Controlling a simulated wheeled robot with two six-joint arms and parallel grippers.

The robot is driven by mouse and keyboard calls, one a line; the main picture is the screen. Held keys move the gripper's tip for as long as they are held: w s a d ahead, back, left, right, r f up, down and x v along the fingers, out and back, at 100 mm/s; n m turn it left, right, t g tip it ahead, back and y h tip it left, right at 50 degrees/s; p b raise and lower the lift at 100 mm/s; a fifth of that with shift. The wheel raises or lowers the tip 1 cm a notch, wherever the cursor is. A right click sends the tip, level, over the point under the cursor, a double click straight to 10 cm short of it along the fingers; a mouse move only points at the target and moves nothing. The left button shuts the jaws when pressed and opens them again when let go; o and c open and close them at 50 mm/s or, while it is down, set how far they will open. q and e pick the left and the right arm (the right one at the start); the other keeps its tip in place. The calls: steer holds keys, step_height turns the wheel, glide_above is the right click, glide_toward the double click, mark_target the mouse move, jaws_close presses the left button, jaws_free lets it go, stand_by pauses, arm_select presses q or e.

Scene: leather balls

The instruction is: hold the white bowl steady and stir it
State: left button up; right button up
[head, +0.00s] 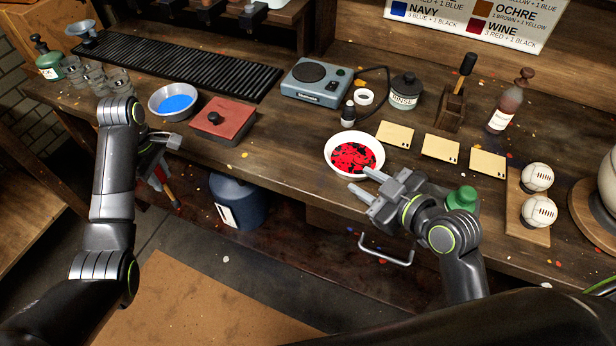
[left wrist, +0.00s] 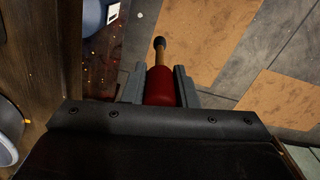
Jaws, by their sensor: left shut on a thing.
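The white bowl (head: 328,160) stands near the front edge of the bench and holds patchy red and black contents. My right gripper (head: 366,183) is at its front right side, with open fingers and nothing seen between them. One finger is close to the rim; I cannot tell if it touches. My left gripper (head: 167,156) is left of the bowl, in front of the bench edge, shut on a red tool (head: 162,174). In the left wrist view the tool (left wrist: 160,86) is gripped at its red part, with a wooden shaft and dark end pointing away.
A red-lidded box (head: 222,120) and a metal bowl of blue (head: 160,108) lie left of the white bowl. A green-capped bottle (head: 462,199) stands right of my right gripper. Cards (head: 440,148) and two balls (head: 538,194) are further right. A blue drum (head: 237,200) is below the bench.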

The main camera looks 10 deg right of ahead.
mark_target(346, 174)
arm_select(q)
steer(key=shift+w+r, duration=0.1)
steer(key=shift+r, duration=0.15)
arm_select(e)
steer(key=x, duration=0.7)
steer(key=shift+s, duration=0.1)
steer(key=shift+c, duration=0.4)
jaws_close()
arm_select(q)
steer(key=shift+a, duration=0.1)
arm_select(e)
steer(key=shift+f, duration=0.15)
